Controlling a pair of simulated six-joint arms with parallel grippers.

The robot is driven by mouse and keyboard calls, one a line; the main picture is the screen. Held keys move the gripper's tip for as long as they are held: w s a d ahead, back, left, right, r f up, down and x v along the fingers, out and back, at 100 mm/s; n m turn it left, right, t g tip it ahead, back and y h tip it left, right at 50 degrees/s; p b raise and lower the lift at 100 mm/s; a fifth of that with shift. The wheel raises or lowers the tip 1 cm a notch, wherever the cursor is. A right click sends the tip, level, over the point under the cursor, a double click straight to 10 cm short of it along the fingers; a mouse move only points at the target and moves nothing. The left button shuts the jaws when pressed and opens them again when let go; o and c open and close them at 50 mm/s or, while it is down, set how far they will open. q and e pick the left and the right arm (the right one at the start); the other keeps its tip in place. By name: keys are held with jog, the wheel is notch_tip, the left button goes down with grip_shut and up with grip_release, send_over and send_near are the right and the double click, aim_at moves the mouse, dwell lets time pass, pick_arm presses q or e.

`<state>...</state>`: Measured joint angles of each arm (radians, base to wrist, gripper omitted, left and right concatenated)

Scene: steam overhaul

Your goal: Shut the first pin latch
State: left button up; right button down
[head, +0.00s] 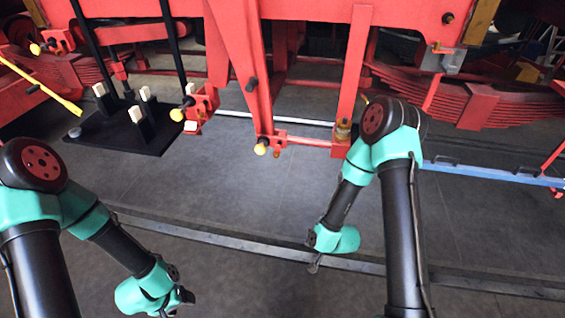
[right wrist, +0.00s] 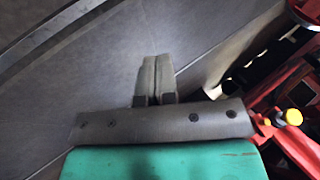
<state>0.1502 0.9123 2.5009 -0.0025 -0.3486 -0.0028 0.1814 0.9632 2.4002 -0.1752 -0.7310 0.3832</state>
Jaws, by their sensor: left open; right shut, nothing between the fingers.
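Several pin latches with yellow knobs sit in red brackets on the red frame: one at the far left (head: 36,49), one beside the black plate (head: 178,115) and one at the lower middle (head: 261,149). I cannot tell which is the first, or whether their pins are in or out. A yellow knob (right wrist: 293,117) on red metal also shows at the right of the right wrist view. My left gripper (head: 184,300) is open, low at the bottom edge, apart from the latches. My right gripper (head: 314,267) is shut and empty above the floor; its fingers show in the right wrist view (right wrist: 155,62).
A black plate (head: 95,136) with white blocks hangs at left on dark rods. A yellow bar (head: 40,86) juts in at far left. A leaf spring (head: 490,105) and blue beam (head: 480,171) are at right. A rail (head: 220,234) crosses the floor; the middle floor is clear.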

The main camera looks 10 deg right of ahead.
jog(key=w+d+r+m+t+y, duration=0.1)
jog(key=w+r+m+t, duration=0.4)
jog(key=w, duration=0.3)
jog(key=w+d+r+m+t+y, duration=0.1)
jog(key=w+r+m+t, duration=0.5)
jog(key=w+t, duration=0.2)
jog(key=shift+w+d+m+t, duration=0.3)
jog(key=shift+w+d, duration=0.1)
jog(key=shift+w, duration=0.15)
jog(key=shift+w, duration=0.1)
send_near(277, 153)
jog(key=w+d+f, duration=0.1)
jog(key=w+d, duration=0.1)
jog(key=w, duration=0.1)
jog(key=w+a, duration=0.1)
jog(key=w+a+r, duration=0.1)
jog(key=a, duration=0.1)
jog(key=shift+w+a+r, duration=0.1)
jog(key=shift+w+a, duration=0.15)
jog(key=shift+w, duration=0.1)
jog(key=shift+a, duration=0.1)
